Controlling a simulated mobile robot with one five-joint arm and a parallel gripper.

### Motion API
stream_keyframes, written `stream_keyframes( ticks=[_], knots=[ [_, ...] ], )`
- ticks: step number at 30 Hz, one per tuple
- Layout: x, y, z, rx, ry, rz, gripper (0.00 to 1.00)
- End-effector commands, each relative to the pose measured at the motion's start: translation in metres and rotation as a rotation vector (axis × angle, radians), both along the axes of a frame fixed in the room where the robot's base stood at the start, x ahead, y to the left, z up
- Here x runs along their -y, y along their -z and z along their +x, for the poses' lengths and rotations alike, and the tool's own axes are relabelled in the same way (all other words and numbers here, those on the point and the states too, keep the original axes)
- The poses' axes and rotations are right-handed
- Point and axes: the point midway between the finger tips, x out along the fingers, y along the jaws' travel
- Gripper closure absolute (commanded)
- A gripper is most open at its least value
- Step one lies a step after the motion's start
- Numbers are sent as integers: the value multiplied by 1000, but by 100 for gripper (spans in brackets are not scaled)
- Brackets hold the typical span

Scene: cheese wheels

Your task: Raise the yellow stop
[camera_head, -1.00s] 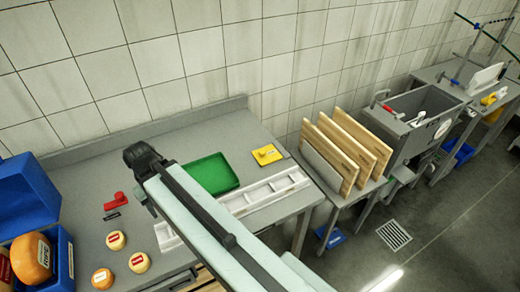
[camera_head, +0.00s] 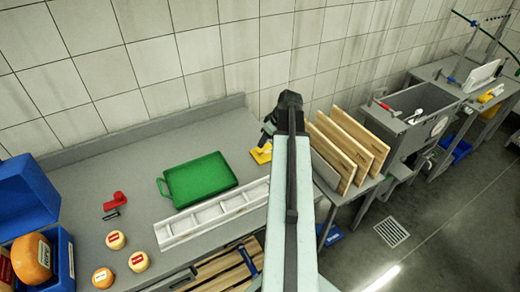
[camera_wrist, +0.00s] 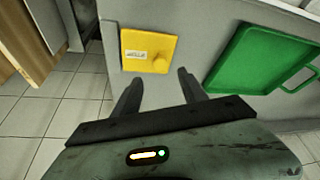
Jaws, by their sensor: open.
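The yellow stop (camera_head: 260,155) is a flat yellow plate near the back right of the grey table, partly hidden by my arm in the head view. In the wrist view the yellow stop (camera_wrist: 140,61) shows a round raised knob and a small white label. My gripper (camera_wrist: 160,77) is open and empty, its two fingers apart and pointing toward the plate. The fingertips appear just short of the plate in the picture; the height gap cannot be told. In the head view my gripper (camera_head: 268,134) is close to the plate, its fingers hard to make out.
A green tray (camera_head: 200,180) lies left of the stop, and a white rail (camera_head: 213,212) runs in front. Wooden boards (camera_head: 345,150) stand upright to the right. Cheese wheels (camera_head: 138,261), a red tool (camera_head: 116,201) and a blue crate (camera_head: 62,265) are at the left.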

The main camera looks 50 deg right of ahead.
Motion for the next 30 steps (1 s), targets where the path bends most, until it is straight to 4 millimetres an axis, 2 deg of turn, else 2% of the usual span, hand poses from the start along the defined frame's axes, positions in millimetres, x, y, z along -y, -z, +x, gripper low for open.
stream_keyframes(
  ticks=[12, 16, 23, 28, 30],
  knots=[
    [-2, 65, 25, -1, -1, 0, 50],
    [-3, 72, 29, -1, -1, 0, 50],
    [-4, 70, 30, -1, -1, 0, 50],
    [-4, 70, 30, -1, -1, 0, 97],
    [-4, 69, 30, -1, -1, 0, 100]
  ],
)
